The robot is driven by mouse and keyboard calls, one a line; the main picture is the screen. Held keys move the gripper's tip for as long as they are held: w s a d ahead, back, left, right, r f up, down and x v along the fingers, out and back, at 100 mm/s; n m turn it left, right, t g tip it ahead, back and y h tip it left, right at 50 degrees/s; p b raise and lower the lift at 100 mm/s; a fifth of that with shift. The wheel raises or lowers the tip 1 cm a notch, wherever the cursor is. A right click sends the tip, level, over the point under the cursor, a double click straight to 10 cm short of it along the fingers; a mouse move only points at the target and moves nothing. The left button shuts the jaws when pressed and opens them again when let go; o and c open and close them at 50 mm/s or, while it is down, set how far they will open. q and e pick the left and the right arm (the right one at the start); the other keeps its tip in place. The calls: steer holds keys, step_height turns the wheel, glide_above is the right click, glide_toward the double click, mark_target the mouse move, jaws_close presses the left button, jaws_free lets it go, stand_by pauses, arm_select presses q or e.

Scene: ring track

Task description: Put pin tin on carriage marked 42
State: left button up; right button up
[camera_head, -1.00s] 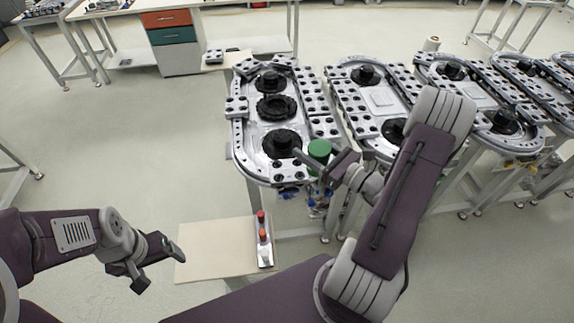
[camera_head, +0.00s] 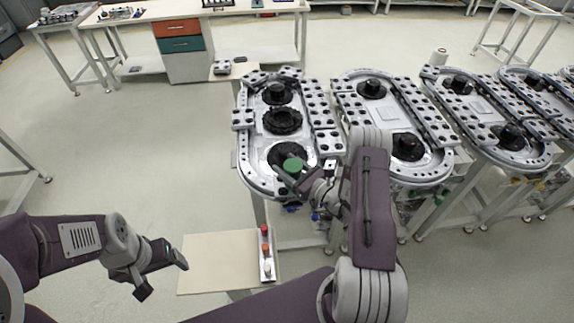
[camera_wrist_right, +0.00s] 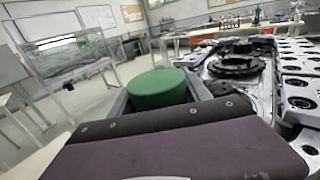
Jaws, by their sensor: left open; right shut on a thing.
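A green round tin (camera_head: 293,164), which I take to be the pin tin, is held in my right gripper (camera_head: 297,174) over the near end of the closest ring track. In the right wrist view its green top and side (camera_wrist_right: 158,88) show between the fingers. Carriages (camera_head: 328,143) with round holes line the track's rim. I cannot read any number on them, so I cannot tell which is marked 42. My left gripper (camera_head: 163,278) is open and empty over the floor at the lower left.
The closest ring track (camera_head: 247,170) has black round hubs (camera_head: 282,120) in its middle. More tracks (camera_head: 435,174) stand to its right. A pale board (camera_head: 215,262) with a strip of red and white buttons (camera_head: 266,252) lies in front. Open floor is at left.

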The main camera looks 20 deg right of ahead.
mark_target(300, 176)
steer(key=shift+f, duration=0.2)
steer(key=shift+f, duration=0.1)
steer(key=o, duration=1.5)
steer(key=shift+r, duration=0.2)
steer(key=b+v, duration=0.2)
steer(key=v, duration=0.9)
steer(key=shift+f, duration=0.1)
steer(key=shift+s+d, duration=0.2)
steer(key=shift+s, duration=0.3)
